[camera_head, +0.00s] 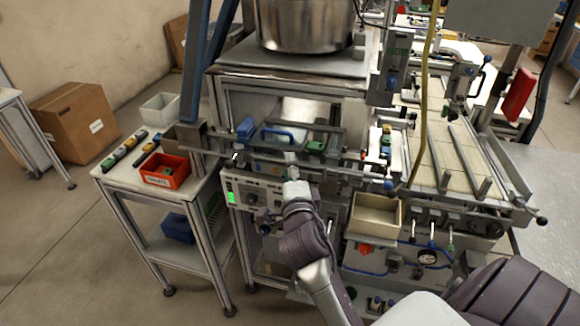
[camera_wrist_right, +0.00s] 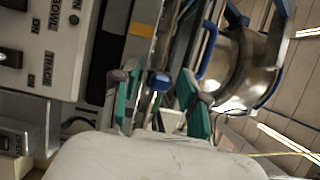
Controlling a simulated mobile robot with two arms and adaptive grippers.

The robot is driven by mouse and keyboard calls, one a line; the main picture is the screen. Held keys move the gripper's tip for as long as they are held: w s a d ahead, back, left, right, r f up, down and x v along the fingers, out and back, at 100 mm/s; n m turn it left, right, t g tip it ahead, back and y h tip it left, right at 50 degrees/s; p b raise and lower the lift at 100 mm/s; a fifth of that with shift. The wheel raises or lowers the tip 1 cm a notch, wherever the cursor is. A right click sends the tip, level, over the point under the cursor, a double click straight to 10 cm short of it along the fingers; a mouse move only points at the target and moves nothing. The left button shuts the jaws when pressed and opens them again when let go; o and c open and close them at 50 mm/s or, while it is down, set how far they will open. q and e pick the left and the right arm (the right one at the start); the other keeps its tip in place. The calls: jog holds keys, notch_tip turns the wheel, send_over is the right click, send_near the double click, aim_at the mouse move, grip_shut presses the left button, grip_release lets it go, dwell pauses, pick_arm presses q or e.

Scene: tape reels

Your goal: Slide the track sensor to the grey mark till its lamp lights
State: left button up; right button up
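My right gripper (camera_head: 291,165) is at the front rail of the feeder bench, above the grey control panel (camera_head: 258,192). In the right wrist view, its green-padded fingers (camera_wrist_right: 158,98) are apart. A small blue-knobbed part (camera_wrist_right: 158,80), possibly the track sensor, shows between them with gaps on both sides. It lies by a metal rail that runs away from the gripper. A yellow patch (camera_wrist_right: 143,27) and a small grey patch (camera_wrist_right: 118,75) show beside the rail; I cannot tell surely whether the grey one is the mark. No lit sensor lamp can be made out. My left gripper is out of view.
A steel bowl (camera_head: 305,25) stands above the bench. A side table at left holds a red bin (camera_head: 165,171) and a white bin (camera_head: 160,109). A beige tray (camera_head: 375,213) sits right of the gripper. Rails and a blue handle (camera_head: 278,133) crowd the space behind it.

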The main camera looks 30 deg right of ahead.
grip_shut()
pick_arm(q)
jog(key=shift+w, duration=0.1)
pick_arm(e)
jog(key=shift+s+d+f, duration=0.1)
jog(key=shift+s+d, duration=0.05)
jog(key=s+d, duration=0.2)
jog(key=s, duration=0.1)
jog(key=shift+s+d, duration=0.15)
jog(key=shift+d, duration=0.25)
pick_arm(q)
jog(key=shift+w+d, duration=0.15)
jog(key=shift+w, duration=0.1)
pick_arm(e)
grip_release()
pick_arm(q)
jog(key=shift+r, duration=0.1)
pick_arm(e)
jog(key=shift+o, duration=0.2)
jog(key=shift+d, duration=0.15)
